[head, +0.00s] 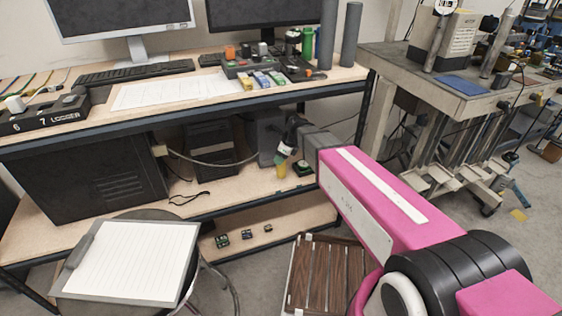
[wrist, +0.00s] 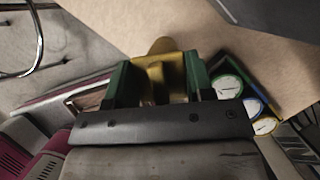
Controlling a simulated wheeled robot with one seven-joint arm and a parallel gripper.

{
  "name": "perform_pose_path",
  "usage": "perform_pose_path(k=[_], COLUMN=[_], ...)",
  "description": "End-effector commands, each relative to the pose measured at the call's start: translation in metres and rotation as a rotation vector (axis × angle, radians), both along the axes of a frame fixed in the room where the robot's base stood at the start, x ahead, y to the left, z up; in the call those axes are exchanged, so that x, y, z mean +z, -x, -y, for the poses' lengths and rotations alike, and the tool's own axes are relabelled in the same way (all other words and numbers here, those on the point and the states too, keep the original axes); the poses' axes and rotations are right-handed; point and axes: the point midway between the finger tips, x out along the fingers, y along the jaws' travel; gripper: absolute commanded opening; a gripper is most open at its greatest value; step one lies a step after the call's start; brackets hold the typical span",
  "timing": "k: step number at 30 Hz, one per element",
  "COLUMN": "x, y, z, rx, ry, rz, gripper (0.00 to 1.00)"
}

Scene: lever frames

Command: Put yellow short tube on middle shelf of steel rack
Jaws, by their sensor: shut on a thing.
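A yellow short tube (wrist: 165,75) sits between the green fingers of my gripper (wrist: 158,82) in the wrist view, and the gripper is shut on it. In the head view the tube (head: 281,169) shows as a small yellow tip below my gripper (head: 284,154), over the right part of the middle shelf. The steel rack has dark posts and pale wooden boards; its middle shelf (head: 232,184) holds computer cases. In the wrist view a pale board (wrist: 130,25) lies beyond the tube. I cannot tell whether the tube touches it.
A small green thing (head: 303,168) is right of the tube. A black computer (head: 90,180) and a dark tower (head: 208,142) stand on the middle shelf, with a loose cable (head: 188,197). Bare board shows at the shelf's front. A stool with a clipboard (head: 130,262) stands in front.

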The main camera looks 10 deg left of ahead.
Motion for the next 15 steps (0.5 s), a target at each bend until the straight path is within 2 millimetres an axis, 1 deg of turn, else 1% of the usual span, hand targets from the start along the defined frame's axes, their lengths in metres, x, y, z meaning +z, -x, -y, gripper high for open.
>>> perform_pose_path(k=[3,5,15], x=[-0.017,-0.022,-0.024], y=[0.0,0.0,0.0], z=[0.0,0.0,0.0], rx=[0.0,0.001,0.001], ry=[0.0,0.0,0.0], rz=[-0.001,-0.001,0.001], gripper=[0.0,0.0,0.0])
